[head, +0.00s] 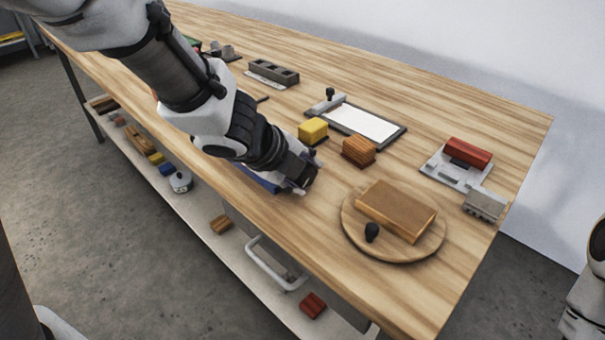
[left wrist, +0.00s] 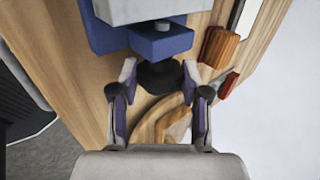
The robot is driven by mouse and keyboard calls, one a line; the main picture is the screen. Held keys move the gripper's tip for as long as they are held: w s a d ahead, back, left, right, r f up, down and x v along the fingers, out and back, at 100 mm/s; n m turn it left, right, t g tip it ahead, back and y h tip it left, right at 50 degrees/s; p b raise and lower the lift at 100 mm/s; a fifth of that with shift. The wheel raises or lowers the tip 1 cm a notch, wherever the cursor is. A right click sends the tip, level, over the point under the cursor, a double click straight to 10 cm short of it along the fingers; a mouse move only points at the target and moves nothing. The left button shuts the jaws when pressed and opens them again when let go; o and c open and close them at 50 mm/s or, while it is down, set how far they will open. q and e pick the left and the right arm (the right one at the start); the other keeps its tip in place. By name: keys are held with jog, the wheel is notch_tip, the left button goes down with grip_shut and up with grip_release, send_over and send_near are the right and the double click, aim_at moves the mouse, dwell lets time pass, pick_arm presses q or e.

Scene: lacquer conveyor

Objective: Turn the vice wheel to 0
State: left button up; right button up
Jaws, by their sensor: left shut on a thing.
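The blue vice (head: 262,181) sits near the front edge of the workbench, mostly hidden under my left arm in the head view. In the left wrist view the blue vice body (left wrist: 160,46) shows with a grey part above it. The dark round vice wheel (left wrist: 158,76) is on the near side of the vice. My left gripper (head: 306,184) is at the vice, its two fingers on either side of the wheel (left wrist: 159,88) and shut on it. No number or mark on the wheel can be read.
A round wooden board (head: 350,236) with a brown block (head: 396,209) and a black knob (head: 372,232) stands right of my gripper. A yellow block (head: 312,130) and a striped brown block (head: 358,150) stand just behind. A framed white sheet (head: 363,123) lies farther back.

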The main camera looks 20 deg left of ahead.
pick_arm(q)
jog(key=o, duration=1.2)
jog(key=shift+c, duration=0.2)
